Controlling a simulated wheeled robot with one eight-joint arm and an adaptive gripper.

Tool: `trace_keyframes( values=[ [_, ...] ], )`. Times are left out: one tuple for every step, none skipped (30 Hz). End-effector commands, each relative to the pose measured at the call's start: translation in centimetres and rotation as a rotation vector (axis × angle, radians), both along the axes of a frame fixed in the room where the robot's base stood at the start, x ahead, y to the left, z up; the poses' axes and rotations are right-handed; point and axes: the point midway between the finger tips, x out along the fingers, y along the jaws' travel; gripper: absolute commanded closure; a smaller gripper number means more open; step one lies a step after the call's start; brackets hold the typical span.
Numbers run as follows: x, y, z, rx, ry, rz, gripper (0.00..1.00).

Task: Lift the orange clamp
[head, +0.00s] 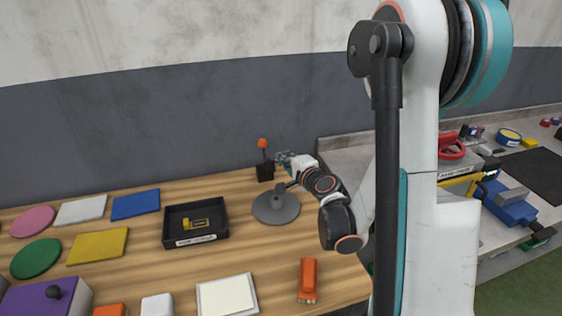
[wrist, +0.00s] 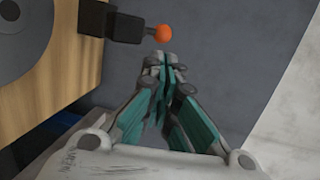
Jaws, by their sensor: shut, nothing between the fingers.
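An orange object (head: 307,278), which looks like the orange clamp, lies on the wooden table near its front right edge in the head view. It is not visible in the wrist view. My gripper (head: 283,157) is above the back right of the table, well behind and above the orange object. In the wrist view my gripper (wrist: 164,62) has its fingertips together with nothing between them. The fingertips are close to an orange ball (wrist: 163,34) on a black lever block; whether they touch it I cannot tell.
A grey disc (head: 276,208) is on the table below my gripper, beside the black lever block (head: 265,172). A black tray (head: 195,240) holds a small yellow piece. A white-topped pad (head: 227,297) lies left of the orange object. Coloured plates lie further left. A cluttered second table stands right.

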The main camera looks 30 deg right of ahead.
Motion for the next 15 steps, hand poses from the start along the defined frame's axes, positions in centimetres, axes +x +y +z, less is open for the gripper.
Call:
trace_keyframes(
  values=[
    [1.1, 0.0, -0.4, -0.002, 0.000, 0.001, 1.00],
    [1.7, 0.0, -0.6, -0.001, 0.000, 0.001, 1.00],
    [2.5, 0.0, -0.7, 0.000, 0.000, 0.001, 1.00],
    [3.1, 0.0, -0.9, -0.001, 0.001, 0.002, 1.00],
    [3.7, 0.0, -1.0, -0.001, 0.001, 0.002, 1.00],
    [4.4, 0.0, -1.2, -0.001, 0.001, 0.002, 1.00],
    [5.0, -0.1, -1.3, -0.001, 0.001, 0.001, 1.00],
    [5.6, -0.1, -1.4, 0.000, 0.000, 0.001, 1.00],
    [6.3, -0.2, -1.5, -0.001, 0.000, 0.001, 1.00],
    [6.8, -0.2, -1.6, -0.001, 0.000, 0.001, 1.00],
    [7.3, -0.2, -1.8, -0.001, 0.001, 0.001, 1.00],
    [7.9, -0.2, -1.9, -0.001, 0.001, 0.001, 1.00],
    [8.3, -0.2, -2.0, 0.000, 0.001, 0.002, 1.00],
    [8.7, -0.2, -2.0, 0.000, 0.001, 0.002, 1.00],
    [9.1, -0.2, -2.1, -0.001, 0.001, 0.001, 1.00]
  ],
)
